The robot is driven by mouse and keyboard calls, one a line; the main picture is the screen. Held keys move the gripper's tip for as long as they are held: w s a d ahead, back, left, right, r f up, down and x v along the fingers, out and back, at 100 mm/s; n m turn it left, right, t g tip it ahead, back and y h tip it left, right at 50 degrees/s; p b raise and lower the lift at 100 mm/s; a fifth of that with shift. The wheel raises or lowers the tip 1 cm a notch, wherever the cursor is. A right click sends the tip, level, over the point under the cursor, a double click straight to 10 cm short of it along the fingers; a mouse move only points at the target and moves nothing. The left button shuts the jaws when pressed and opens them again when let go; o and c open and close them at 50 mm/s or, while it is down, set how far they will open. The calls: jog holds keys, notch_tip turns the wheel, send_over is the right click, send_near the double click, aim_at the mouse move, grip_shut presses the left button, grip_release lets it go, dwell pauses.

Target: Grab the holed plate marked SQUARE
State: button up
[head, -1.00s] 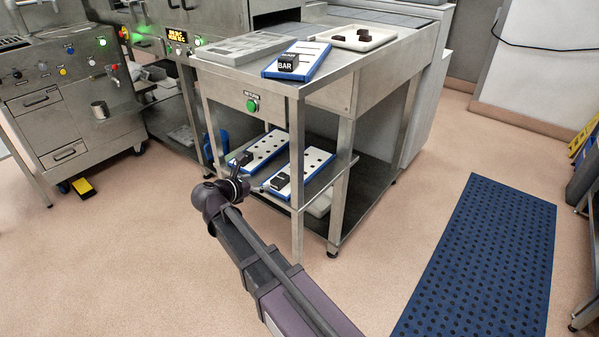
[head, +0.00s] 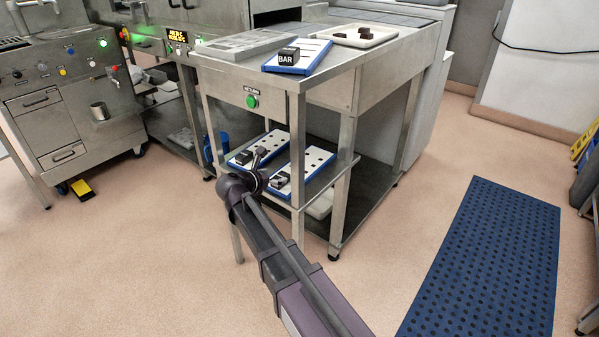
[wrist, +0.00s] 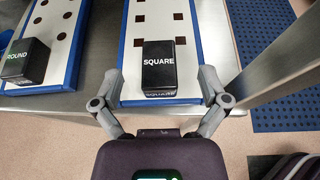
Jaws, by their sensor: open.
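The holed plate marked SQUARE (wrist: 158,20) is white with blue edges and dark holes. A black block lettered SQUARE (wrist: 159,67) stands at its near end. In the head view this plate (head: 312,160) is the right one of two on the lower shelf. My gripper (wrist: 160,78) is open and empty, with one finger on each side of the plate's near end in the wrist picture. I cannot tell whether the fingers touch it. In the head view my gripper (head: 260,163) is at the shelf's front, its fingers partly hidden.
The plate with the ROUND block (wrist: 26,62) lies close on the left. A table leg (wrist: 275,80) stands to the right. The plate marked BAR (head: 312,50) and a tray (head: 385,40) are on the tabletop above. Open floor lies in front.

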aim_at(283, 174)
jog(key=shift+b+x, duration=0.9)
jog(key=shift+x, duration=1.75)
grip_shut()
jog(key=shift+a+r, duration=0.1)
jog(key=shift+r, duration=0.05)
notch_tip(283, 174, up, 3)
jog(key=p, duration=0.3)
jog(key=shift+r, duration=0.15)
jog(key=s+a, duration=1)
jog(key=s, duration=0.4)
jog(key=shift+s+a, duration=0.2)
jog(key=shift+s, duration=0.1)
